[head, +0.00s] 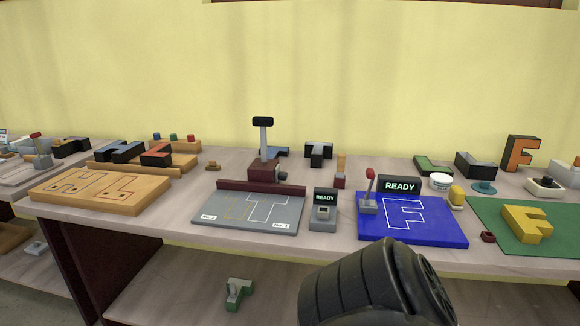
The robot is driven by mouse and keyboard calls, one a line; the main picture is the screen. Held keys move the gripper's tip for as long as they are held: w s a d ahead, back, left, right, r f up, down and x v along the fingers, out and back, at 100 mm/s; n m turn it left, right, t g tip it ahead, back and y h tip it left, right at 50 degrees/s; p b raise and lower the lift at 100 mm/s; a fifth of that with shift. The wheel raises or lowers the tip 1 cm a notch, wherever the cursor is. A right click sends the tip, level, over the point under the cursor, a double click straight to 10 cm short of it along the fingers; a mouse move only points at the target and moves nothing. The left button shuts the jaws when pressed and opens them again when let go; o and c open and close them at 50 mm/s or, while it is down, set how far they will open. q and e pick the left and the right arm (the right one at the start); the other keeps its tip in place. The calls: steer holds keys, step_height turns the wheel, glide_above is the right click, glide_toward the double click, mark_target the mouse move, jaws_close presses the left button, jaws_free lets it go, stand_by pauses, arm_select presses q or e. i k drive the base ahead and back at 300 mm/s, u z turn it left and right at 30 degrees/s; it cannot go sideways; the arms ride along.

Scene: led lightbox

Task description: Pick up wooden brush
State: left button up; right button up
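I cannot make out the wooden brush for certain. An upright tan piece (341,163) stands behind a dark red block right of the centre. Either is too small to identify. A dark rounded part of my own arm rises at the bottom, right of centre, in front of the table edge. Neither gripper's fingers are in view.
The long table (165,222) holds a wooden board with letter outlines (88,192), a grey T board (247,212), a blue F board (413,222) and a green mat (496,234) with a yellow F. Tall lever and READY signs stand mid-table. A lower shelf (185,292) holds a grey-green piece.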

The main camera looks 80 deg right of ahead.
mark_target(340, 172)
steer(key=z, duration=2)
